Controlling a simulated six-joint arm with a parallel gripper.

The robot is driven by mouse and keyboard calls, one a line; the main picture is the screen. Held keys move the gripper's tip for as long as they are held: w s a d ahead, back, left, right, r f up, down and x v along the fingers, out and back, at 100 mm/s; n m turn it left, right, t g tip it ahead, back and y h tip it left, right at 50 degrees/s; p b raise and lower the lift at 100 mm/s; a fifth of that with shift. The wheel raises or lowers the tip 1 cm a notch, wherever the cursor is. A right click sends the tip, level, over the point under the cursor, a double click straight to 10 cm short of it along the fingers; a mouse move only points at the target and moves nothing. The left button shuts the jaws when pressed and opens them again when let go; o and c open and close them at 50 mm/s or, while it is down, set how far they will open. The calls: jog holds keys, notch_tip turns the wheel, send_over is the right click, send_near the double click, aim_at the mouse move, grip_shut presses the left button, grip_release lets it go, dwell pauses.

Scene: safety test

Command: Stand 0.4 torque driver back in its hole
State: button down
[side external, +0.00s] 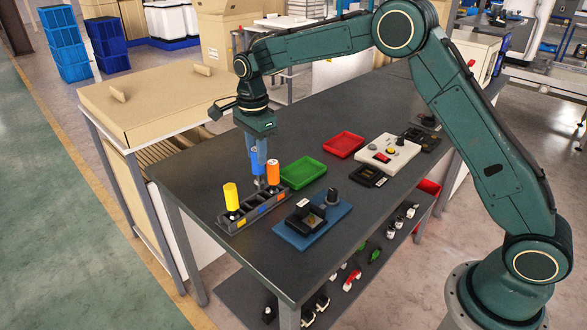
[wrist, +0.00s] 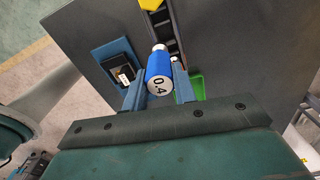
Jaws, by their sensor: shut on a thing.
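My gripper (wrist: 154,92) is shut on the blue 0.4 torque driver (wrist: 159,72). Its handle cap, marked 0.4, faces the wrist camera. In the side view the driver (side external: 255,155) hangs roughly upright between the fingers, partly hidden by them. Its lower end is over or at the dark rack (side external: 242,219); I cannot tell whether it has entered a hole. A yellow driver (side external: 231,196) stands at the rack's left end and an orange driver (side external: 273,172) near its right end. The rack (wrist: 168,28) shows partly behind the driver in the wrist view.
A green tray (side external: 303,172) lies close right of the rack. A blue mat (side external: 303,242) with a black fixture is in front. A red tray (side external: 344,145) and a white box with buttons (side external: 388,155) stand further right. Bare dark tabletop lies behind the rack.

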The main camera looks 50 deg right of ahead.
jog(key=shift+w+a+n, duration=0.4)
jog(key=shift+w+n, duration=0.3)
jog(key=shift+w, duration=0.05)
jog(key=shift+f, duration=0.15)
jog(key=shift+f, duration=2.55)
jog(key=shift+f, duration=1)
dwell(0.6)
jog(key=c, duration=0.6)
grip_release()
jog(key=shift+c, duration=0.2)
jog(key=shift+r, duration=0.1)
jog(key=shift+r, duration=3.45)
